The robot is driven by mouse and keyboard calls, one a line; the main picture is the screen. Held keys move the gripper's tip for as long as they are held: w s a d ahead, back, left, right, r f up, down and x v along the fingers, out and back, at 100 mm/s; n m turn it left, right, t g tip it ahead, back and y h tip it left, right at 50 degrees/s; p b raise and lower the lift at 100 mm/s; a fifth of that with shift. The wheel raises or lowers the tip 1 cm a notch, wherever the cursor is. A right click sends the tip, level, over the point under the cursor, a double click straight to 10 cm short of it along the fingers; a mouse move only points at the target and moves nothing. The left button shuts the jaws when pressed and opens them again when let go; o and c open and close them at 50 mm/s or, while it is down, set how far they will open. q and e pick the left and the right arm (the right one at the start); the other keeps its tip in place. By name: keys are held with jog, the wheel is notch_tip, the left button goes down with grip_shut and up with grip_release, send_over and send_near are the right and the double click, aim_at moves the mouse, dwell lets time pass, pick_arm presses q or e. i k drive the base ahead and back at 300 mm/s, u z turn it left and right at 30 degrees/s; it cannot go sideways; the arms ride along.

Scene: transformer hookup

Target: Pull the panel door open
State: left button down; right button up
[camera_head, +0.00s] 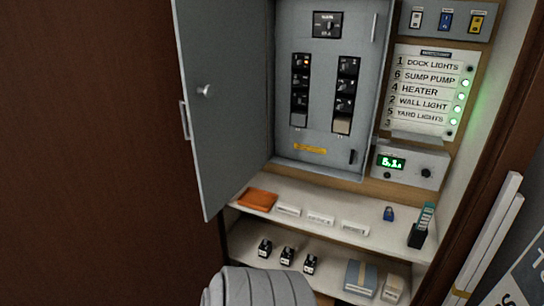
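The grey panel door (225,90) stands swung open on the left side of the electrical panel (325,150). It has a small round knob (205,90) on its face and a pale bar handle (185,120) at its free left edge. Nothing is touching the handle. The panel's inside is exposed, with a main breaker (327,24) on top and two columns of black breakers below. A ribbed grey rounded part shows at the bottom edge and may be my own arm. No gripper fingers show in this view.
A shelf (365,238) below holds an orange cloth (257,199), white labels, a blue padlock (389,213) and a black holder. A lower shelf holds several small breakers and boxes. A label board (430,90) and display unit (410,165) sit right of the panel.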

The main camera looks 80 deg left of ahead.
aim_at(221, 43)
jog(key=z, duration=0.15)
jog(key=k, duration=1.1)
jog(key=u, duration=1.35)
